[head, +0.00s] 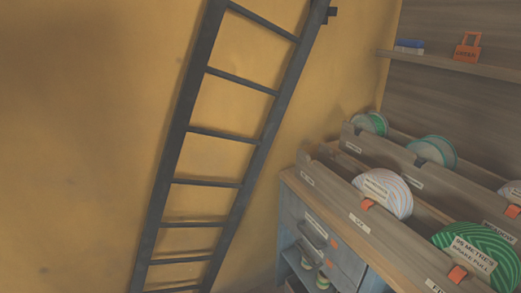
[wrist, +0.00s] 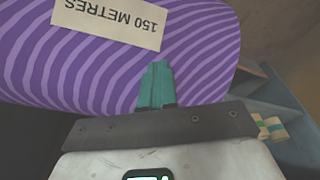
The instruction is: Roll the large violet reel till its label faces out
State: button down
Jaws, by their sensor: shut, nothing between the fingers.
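The large violet reel (wrist: 190,50) with lighter stripes fills the upper left of the wrist view. Its cream label (wrist: 108,22) shows near the top and reads "150 METRES", upside down in this picture. My gripper (wrist: 157,68) is shut and empty, its teal fingers together. The fingertips overlap the reel's striped surface just below the label; whether they touch it I cannot tell. The violet reel and my gripper do not show in the head view.
In the head view, wooden racks (head: 430,210) hold a pale striped reel (head: 385,193), a green reel (head: 478,250) and others above a blue-grey cabinet (head: 325,240). A dark ladder (head: 175,130) leans on the yellow wall. A shelf holds an orange tag-like object (head: 467,52).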

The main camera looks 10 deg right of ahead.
jog(key=shift+a+f, duration=0.1)
jog(key=shift+f, duration=0.05)
jog(key=shift+s+a+f, duration=0.25)
jog(key=shift+a+f, duration=0.1)
jog(key=shift+a, duration=0.25)
jog(key=shift+f+b, duration=0.1)
jog(key=shift+b, duration=0.2)
jog(key=shift+s+a+f+b, duration=0.25)
jog(key=shift+a+f+b, duration=0.15)
jog(key=shift+a+f, duration=0.3)
jog(key=shift+r, duration=0.1)
jog(key=shift+a, duration=0.1)
jog(key=shift+s+a+f+b, duration=0.2)
jog(key=shift+a+f+b, duration=0.4)
jog(key=shift+f, duration=0.2)
dwell(0.4)
